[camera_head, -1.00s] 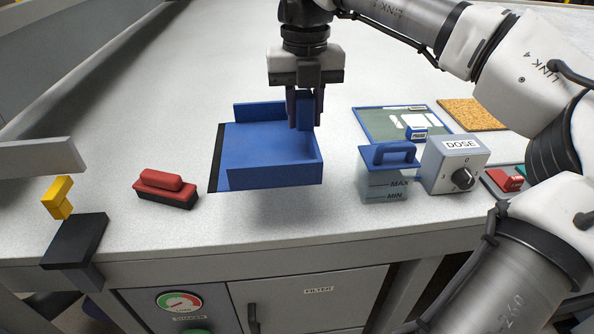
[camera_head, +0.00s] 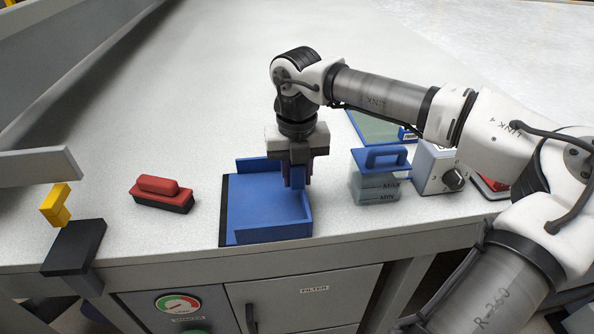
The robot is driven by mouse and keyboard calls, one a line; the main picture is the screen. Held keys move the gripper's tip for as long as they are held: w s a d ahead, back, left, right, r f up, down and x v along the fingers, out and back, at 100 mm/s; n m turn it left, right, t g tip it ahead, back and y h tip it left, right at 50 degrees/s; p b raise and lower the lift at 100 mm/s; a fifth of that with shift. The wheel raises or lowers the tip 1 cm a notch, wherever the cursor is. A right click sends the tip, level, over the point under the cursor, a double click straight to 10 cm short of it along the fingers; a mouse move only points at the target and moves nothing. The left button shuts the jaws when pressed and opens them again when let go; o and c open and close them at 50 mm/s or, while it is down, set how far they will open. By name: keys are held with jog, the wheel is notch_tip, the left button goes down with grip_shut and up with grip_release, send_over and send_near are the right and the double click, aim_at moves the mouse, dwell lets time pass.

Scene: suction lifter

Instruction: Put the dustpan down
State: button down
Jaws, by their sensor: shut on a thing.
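The blue dustpan (camera_head: 262,207) is at the front of the worktop, with its black lip at the left and its low walls at the back, right and front. My gripper (camera_head: 297,184) points down at the dustpan's right side and is shut on its upright blue handle. The fingers hide much of the handle. The dustpan's front wall is close to the worktop's front edge. It looks level and at or very near the surface; I cannot tell whether it touches.
A red brush (camera_head: 160,190) lies to the left. A clear container with a blue handled lid (camera_head: 382,160) and a grey dose box (camera_head: 432,167) stand to the right. A black bracket (camera_head: 74,248) with a yellow piece (camera_head: 56,204) is at the left edge.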

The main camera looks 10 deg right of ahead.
jog(key=shift+f, duration=0.2)
jog(key=c, duration=1.1)
grip_release()
jog(key=shift+r, duration=0.1)
notch_tip(320, 180, up, 12)
jog(key=shift+r+b, duration=0.15)
jog(key=shift+b, duration=1.05)
